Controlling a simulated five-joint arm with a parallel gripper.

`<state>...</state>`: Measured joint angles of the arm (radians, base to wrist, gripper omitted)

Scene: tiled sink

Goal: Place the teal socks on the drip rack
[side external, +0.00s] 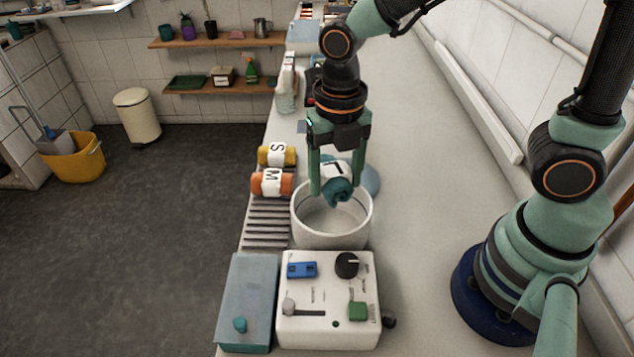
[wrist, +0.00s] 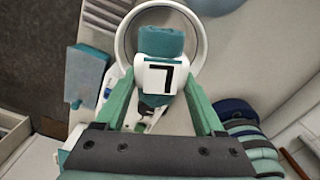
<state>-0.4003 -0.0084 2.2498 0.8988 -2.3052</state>
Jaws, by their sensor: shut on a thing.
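The teal socks (side external: 340,188) are a rolled bundle with a white band; a black letter shows on the band in the wrist view (wrist: 161,42). My gripper (side external: 338,192) is shut on them, with one green finger on each side. It holds them over the round white tub (side external: 331,240), at about its rim; whether they touch the rim I cannot tell. The drip rack (side external: 266,225) is a row of dark slats left of the tub. A yellow roll marked S (side external: 270,156) and an orange roll marked M (side external: 265,184) lie at its far end.
A white control box (side external: 325,325) with knobs and a blue-grey box (side external: 248,300) stand in front of the tub and rack. A bluish round thing (side external: 371,180) is partly hidden behind the tub. The near slats are bare. The counter to the right is clear.

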